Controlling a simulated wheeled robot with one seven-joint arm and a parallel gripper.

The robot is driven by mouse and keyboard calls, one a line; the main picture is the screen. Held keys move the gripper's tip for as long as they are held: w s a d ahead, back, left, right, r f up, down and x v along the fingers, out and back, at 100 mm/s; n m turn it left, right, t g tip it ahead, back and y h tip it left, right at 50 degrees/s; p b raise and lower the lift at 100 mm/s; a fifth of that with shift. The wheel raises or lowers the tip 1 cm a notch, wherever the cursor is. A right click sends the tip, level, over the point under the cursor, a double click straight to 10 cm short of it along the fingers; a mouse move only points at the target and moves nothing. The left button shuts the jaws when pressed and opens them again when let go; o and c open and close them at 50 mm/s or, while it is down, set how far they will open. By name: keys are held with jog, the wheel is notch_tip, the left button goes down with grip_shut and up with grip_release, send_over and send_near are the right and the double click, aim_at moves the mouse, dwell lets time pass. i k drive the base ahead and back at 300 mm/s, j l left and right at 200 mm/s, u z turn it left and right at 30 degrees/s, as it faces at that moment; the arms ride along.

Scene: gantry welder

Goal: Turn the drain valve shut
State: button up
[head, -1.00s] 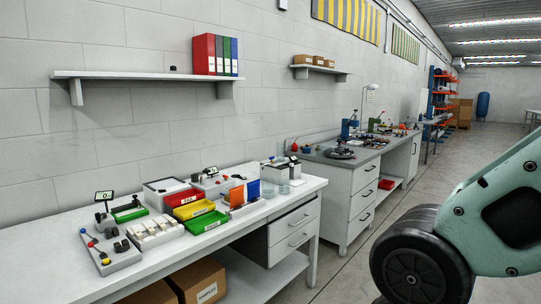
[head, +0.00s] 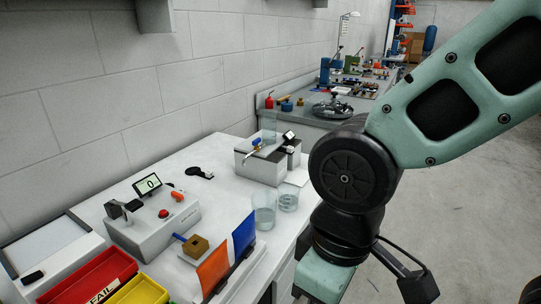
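A small valve with a blue lever (head: 257,142) sits at the front of a grey box (head: 262,168) on the white bench. A clear upright cylinder (head: 269,125) stands behind it on the box. The lever's exact angle is too small to tell. Two clear beakers, a taller one (head: 264,214) and a shorter one (head: 288,201), stand on the bench in front of the box. My arm crosses the right side of the head view, and its lower part runs off the bottom edge.
A grey unit with a display (head: 148,184) and red button stands left. A brass block with a blue handle (head: 194,245) lies near orange and blue panels (head: 214,270). Red and yellow bins (head: 90,278) are at bottom left. The floor (head: 470,210) is clear at right.

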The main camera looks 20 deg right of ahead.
aim_at(258, 140)
jog(key=i, duration=0.7)
jog(key=i+l+u, duration=0.2)
jog(key=u, duration=0.15)
jog(key=i+l+u, duration=0.1)
jog(key=l+u, duration=0.25)
